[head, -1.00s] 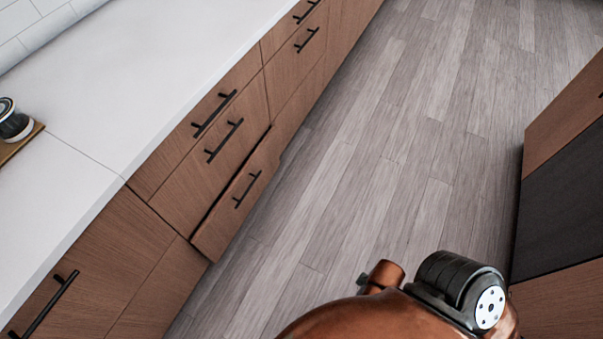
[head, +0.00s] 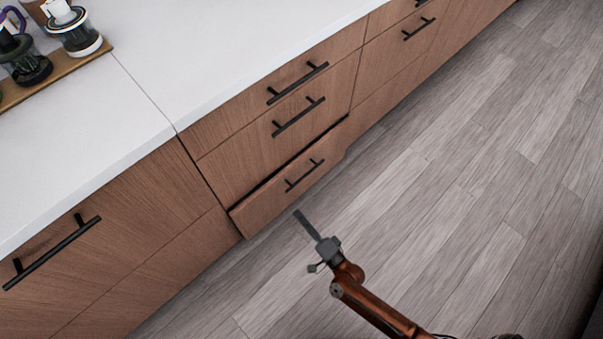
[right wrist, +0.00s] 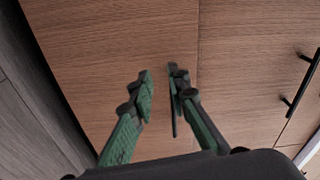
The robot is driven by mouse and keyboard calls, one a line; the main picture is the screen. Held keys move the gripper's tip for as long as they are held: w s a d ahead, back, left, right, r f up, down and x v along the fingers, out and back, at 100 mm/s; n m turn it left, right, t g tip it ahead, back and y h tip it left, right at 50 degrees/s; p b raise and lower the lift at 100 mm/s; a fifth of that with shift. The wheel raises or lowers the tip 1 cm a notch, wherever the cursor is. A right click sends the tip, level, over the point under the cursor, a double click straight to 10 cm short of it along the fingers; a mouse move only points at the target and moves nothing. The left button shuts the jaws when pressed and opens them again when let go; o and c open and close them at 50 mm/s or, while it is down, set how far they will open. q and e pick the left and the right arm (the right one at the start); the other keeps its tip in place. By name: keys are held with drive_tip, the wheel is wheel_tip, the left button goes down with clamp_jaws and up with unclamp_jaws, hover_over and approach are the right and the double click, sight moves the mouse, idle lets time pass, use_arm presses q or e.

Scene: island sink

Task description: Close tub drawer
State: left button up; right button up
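The tub drawer appears to be the lowest wooden drawer (head: 262,208) under the white counter, with a black bar handle (head: 304,176). It sticks out a little, with a dark gap along its top edge. My right gripper (head: 303,222) is low over the floor, just right of and in front of this drawer, apart from it in the head view. In the right wrist view, its two green-and-black fingers (right wrist: 159,72) are a narrow gap apart with nothing between them, facing wooden panels (right wrist: 115,35). My left gripper is not in view.
Two shut drawers (head: 250,165) with black handles sit above the low drawer. A cabinet door (head: 130,225) with a bar handle is at left. Jars (head: 75,35) stand on a wooden board on the counter. The grey plank floor (head: 440,210) is clear.

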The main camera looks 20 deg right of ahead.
sight(305, 175)
drive_tip(key=w+d+m+t+h+b, duration=0.1)
drive_tip(key=w+d+m, duration=0.1)
drive_tip(key=w, duration=0.2)
drive_tip(key=w+d+r+m+h+b, duration=0.1)
drive_tip(key=w+d+m+h, duration=0.1)
drive_tip(key=w, duration=0.3)
drive_tip(key=w+d+m+t+h+b, duration=0.1)
drive_tip(key=w+d+m+h, duration=0.1)
drive_tip(key=w+d, duration=0.1)
drive_tip(key=shift+w+d+r+t+b, duration=0.15)
drive_tip(key=shift+w+r, duration=0.05)
drive_tip(key=shift+w, duration=0.2)
drive_tip(key=shift+w+d+r+t+b, duration=0.15)
drive_tip(key=shift+w+r, duration=0.05)
drive_tip(key=shift+w, duration=0.2)
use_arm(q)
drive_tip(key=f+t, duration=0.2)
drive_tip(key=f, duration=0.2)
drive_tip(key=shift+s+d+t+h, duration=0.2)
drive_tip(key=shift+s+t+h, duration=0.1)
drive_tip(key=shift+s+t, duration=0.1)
use_arm(e)
drive_tip(key=shift+c, duration=0.7)
clamp_jaws()
